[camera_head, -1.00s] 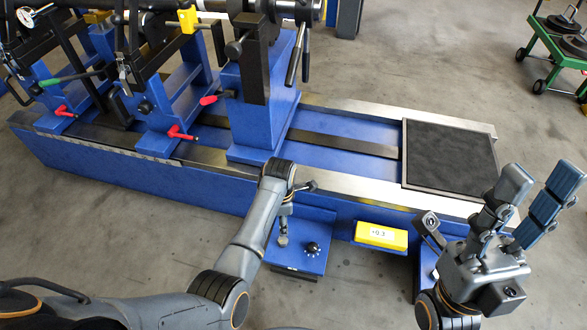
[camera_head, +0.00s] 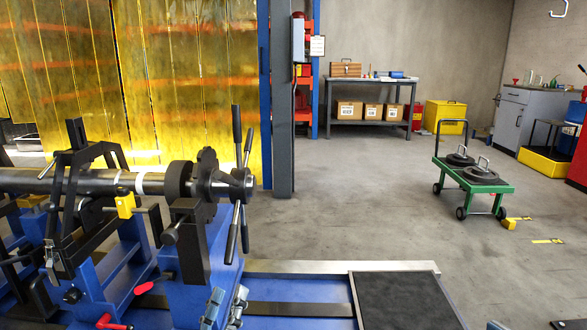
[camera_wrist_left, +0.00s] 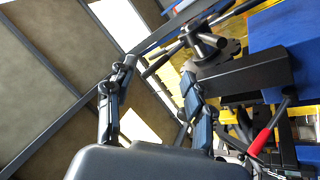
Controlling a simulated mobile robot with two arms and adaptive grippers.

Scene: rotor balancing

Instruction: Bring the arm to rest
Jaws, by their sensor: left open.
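My left gripper (camera_head: 225,305) shows at the bottom of the head view, in front of the blue machine stand; its arm is out of the frame. In the left wrist view its two fingers (camera_wrist_left: 154,105) stand apart with nothing between them. The spoked handwheel (camera_wrist_left: 205,45) and a red-handled lever (camera_wrist_left: 265,130) show beyond them; I cannot tell the distance. My right gripper (camera_head: 530,325) shows only as two separated fingertips at the bottom right edge of the head view, empty as far as visible.
The blue balancing machine (camera_head: 200,275) with its horizontal shaft (camera_head: 80,182) fills the left. A black mat (camera_head: 405,300) lies on its bed. A green cart (camera_head: 475,180) with dark discs stands on the open floor. A workbench (camera_head: 370,85) stands behind.

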